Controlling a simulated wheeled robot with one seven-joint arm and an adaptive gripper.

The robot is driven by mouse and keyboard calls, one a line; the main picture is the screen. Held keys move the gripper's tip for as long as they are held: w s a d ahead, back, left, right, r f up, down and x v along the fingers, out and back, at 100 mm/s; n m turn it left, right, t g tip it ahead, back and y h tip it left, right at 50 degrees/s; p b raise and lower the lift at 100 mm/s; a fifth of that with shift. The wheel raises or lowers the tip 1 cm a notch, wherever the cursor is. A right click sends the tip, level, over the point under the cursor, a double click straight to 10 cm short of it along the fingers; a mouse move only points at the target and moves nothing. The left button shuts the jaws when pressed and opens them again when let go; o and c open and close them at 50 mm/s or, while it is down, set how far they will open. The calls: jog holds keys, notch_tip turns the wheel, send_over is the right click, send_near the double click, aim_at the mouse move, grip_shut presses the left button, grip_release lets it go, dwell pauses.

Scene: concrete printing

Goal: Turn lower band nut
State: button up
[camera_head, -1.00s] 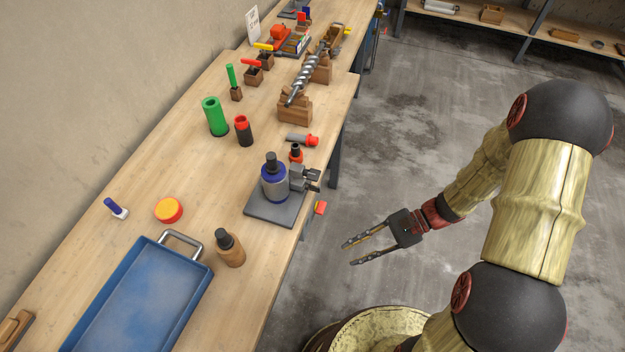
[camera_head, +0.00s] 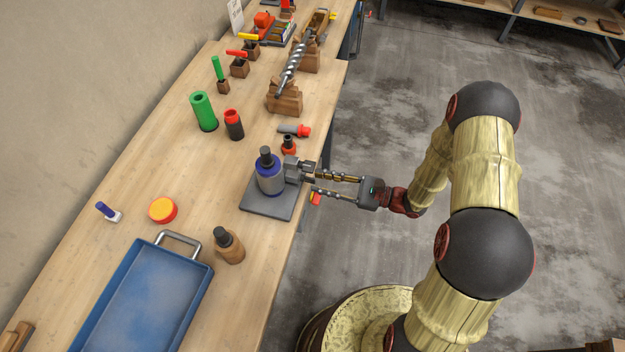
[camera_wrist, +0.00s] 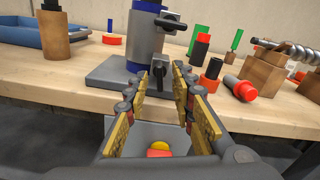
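A grey cylinder with blue bands (camera_head: 269,178) stands upright on a dark square plate (camera_head: 262,207) at the table's edge. It also shows in the wrist view (camera_wrist: 146,36). Two dark clamp nuts stick out from its side: the upper band nut (camera_wrist: 170,22) and the lower band nut (camera_wrist: 156,70). My gripper (camera_head: 314,181) is open and level, with its fingers pointing at the cylinder's side.
A drill bit on wooden blocks (camera_head: 285,98) lies farther back.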

aim_at(315, 181)
jog(key=shift+x, duration=1.55)
jog(key=shift+c, duration=0.5)
grip_shut()
